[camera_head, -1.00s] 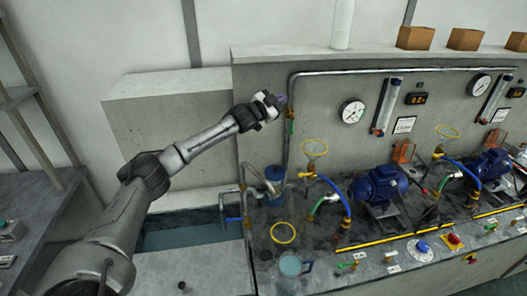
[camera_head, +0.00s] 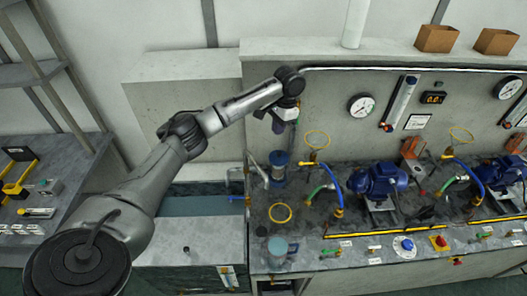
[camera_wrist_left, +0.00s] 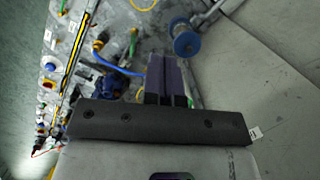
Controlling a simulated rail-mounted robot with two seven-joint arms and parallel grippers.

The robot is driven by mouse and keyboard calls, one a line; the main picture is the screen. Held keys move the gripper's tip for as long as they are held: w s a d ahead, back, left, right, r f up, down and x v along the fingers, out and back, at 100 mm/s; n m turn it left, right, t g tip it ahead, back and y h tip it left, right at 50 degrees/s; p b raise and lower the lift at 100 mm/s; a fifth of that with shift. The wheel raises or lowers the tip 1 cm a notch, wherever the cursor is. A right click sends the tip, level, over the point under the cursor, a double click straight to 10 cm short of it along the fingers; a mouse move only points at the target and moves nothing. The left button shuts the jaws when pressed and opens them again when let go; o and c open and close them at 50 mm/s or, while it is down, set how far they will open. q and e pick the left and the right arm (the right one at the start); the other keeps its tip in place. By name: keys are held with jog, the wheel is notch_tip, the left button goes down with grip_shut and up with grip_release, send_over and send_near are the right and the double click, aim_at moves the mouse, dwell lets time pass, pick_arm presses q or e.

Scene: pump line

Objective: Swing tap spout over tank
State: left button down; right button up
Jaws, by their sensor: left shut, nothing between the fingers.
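The tap spout (camera_head: 257,172) is a grey bent pipe at the left end of the bench, by the corner of the tank. The tank (camera_head: 195,206) is a sunken basin with blue-green water, left of the bench. My left gripper (camera_head: 279,126) hangs pointing down above and slightly right of the spout, apart from it. Its purple fingers (camera_wrist_left: 166,78) are closed together and empty in the left wrist view. A grey pipe (camera_wrist_left: 211,14) shows at the top there; I cannot tell whether it is the spout. My right gripper is not in view.
A blue-topped cylinder (camera_head: 279,163) stands beside the spout, below my gripper. Yellow rings (camera_head: 280,213), a mug (camera_head: 278,248), hoses and blue pumps (camera_head: 376,180) crowd the bench. A concrete panel (camera_head: 335,140) rises behind. The left counter (camera_head: 190,252) is mostly clear.

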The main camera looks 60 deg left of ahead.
pick_arm(q)
jog(key=s+f+p, duration=0.2)
jog(key=s+f, duration=0.4)
jog(key=f, duration=0.5)
jog(key=shift+d, duration=0.2)
